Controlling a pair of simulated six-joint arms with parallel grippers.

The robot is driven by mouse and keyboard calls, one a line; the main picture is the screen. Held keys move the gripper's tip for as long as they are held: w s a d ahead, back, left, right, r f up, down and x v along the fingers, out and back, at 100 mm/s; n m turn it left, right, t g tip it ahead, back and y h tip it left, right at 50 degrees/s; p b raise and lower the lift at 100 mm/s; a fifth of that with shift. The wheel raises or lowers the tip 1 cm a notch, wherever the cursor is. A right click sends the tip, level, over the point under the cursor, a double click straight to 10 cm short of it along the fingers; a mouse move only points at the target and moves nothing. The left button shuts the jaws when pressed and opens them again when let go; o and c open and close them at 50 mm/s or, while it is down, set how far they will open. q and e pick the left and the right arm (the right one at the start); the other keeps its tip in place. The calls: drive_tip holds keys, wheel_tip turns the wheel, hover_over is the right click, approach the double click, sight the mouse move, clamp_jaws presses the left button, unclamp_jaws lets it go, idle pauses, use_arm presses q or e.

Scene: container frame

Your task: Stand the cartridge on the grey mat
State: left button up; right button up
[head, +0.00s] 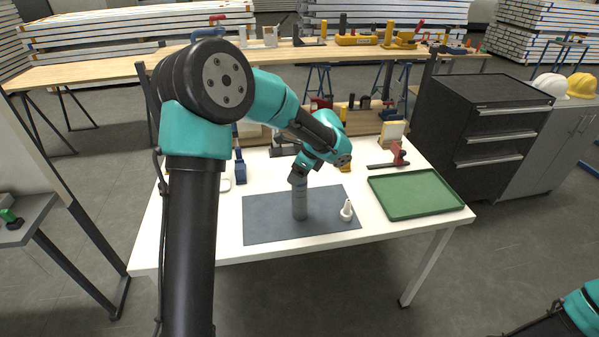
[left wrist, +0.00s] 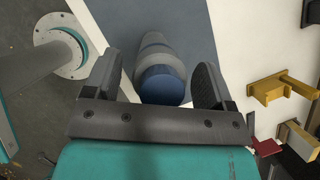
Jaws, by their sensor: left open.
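The cartridge (head: 300,203) is a grey cylinder. It stands upright on the grey mat (head: 265,222), near the mat's middle. In the left wrist view the cartridge's blue end (left wrist: 162,86) faces the camera, and the mat (left wrist: 195,22) shows beyond it. My left gripper (head: 299,178) is above the mat at the cartridge's top. Its fingers (left wrist: 160,82) are open on either side of the cartridge, with a visible gap at each side. The gripper hides the cartridge's top in the head view. My right gripper is out of view.
A small white nozzle-like piece (head: 346,211) stands at the mat's right side. A green tray (head: 412,213) lies on the white table's right. A red clamp (head: 398,154) is behind it. A blue tool (head: 240,167) stands left, behind the mat. Yellow blocks (left wrist: 281,88) show in the wrist view.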

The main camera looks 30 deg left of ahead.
use_arm(q)
drive_tip(key=v, duration=1.2)
